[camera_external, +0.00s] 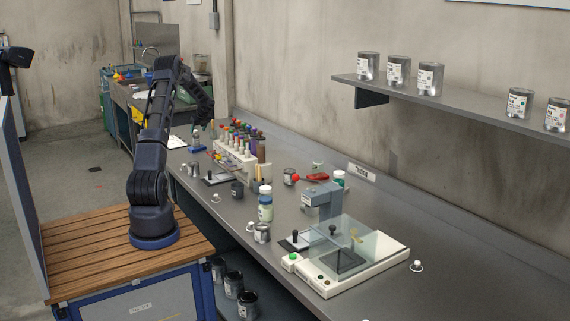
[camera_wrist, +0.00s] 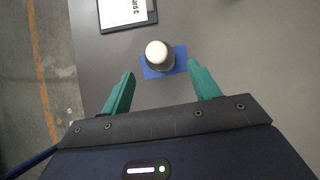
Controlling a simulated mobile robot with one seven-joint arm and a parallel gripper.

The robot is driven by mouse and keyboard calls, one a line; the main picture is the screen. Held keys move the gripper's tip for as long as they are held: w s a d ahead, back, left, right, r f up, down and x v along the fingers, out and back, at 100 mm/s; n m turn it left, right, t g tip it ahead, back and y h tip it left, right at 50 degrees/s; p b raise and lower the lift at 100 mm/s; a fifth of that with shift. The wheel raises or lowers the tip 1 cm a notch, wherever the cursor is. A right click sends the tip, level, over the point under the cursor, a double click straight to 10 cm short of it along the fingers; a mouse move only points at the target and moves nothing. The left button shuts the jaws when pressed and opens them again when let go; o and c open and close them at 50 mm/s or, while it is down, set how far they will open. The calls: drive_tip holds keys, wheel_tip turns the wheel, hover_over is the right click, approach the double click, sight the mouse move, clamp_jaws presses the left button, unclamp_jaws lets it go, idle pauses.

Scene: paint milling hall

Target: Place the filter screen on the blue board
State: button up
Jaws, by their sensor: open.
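The blue board (camera_wrist: 180,57) lies flat on the grey bench in the wrist view; it also shows at the far part of the bench in the external view (camera_external: 199,149). An upright, bottle-like object with a white round top and a darker body (camera_wrist: 157,52) stands on it and hides its middle. My gripper (camera_wrist: 161,69) is open and empty, its teal fingers apart and pointing toward the board from above. In the external view the gripper end is small and hard to make out. I cannot make out the filter screen with certainty in either view.
A clipboard with white paper (camera_wrist: 125,12) lies beyond the board. A rack of several colour-capped bottles (camera_external: 238,150) stands nearby on the bench. Jars and a balance with a clear cover (camera_external: 350,250) crowd the nearer bench. A shelf with cans (camera_external: 470,112) is on the wall.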

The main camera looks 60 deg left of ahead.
drive_tip(key=v, duration=0.5)
